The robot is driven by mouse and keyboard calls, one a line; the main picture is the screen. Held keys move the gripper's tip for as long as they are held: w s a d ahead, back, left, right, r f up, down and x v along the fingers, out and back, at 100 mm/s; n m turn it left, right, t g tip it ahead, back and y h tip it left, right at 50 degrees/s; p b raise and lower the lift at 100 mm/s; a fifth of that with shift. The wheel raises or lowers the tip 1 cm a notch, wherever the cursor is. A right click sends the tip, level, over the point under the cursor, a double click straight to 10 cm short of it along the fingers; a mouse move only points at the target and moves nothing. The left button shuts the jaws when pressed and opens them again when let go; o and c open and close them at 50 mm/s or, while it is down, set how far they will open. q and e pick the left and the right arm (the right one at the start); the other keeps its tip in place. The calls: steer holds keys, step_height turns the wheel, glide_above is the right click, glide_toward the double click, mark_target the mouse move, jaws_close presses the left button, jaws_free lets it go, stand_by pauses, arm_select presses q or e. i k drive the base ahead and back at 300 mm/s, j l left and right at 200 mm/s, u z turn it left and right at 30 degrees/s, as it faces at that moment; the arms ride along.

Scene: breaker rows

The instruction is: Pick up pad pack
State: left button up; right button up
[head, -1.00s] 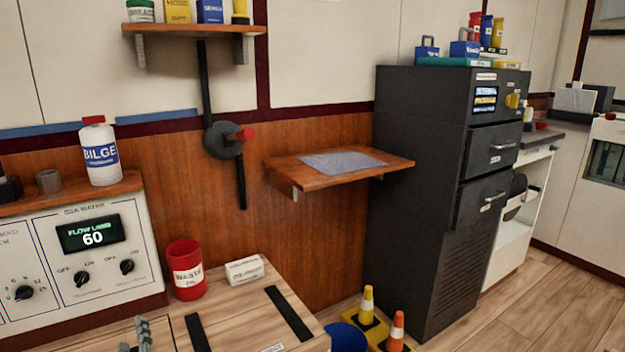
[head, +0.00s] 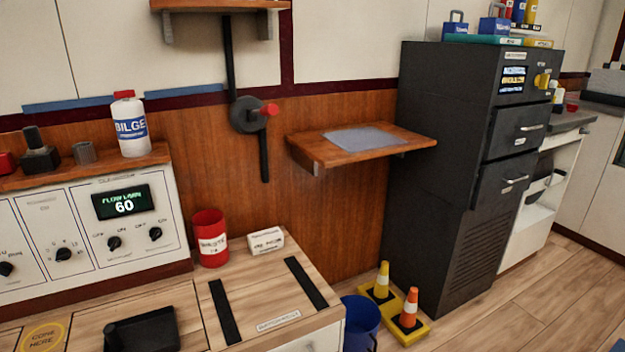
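A small white box with dark print (head: 265,241), which looks like the pad pack, lies on the wood-topped bench (head: 250,290). It sits at the back edge, just right of the red waste can (head: 210,238). Its print is too blurred to read for certain. Nothing is touching it from above and its top and front are clear. Neither of my grippers shows in the head view now.
Two black strips (head: 305,283) run across the bench top. A black scoop-like object (head: 143,330) lies at the front left. A wooden wall shelf (head: 310,150) juts out above right. A blue bucket (head: 361,318) and cones (head: 409,308) stand on the floor at right.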

mark_target(271, 240)
steer(key=i+l+u, duration=0.15)
steer(key=l, duration=0.2)
steer(key=i+l+u, duration=0.1)
steer(key=i+l, duration=0.15)
steer(key=i+l+u, duration=0.15)
steer(key=l, duration=0.35)
steer(key=i+l+u, duration=0.15)
steer(key=l, duration=0.25)
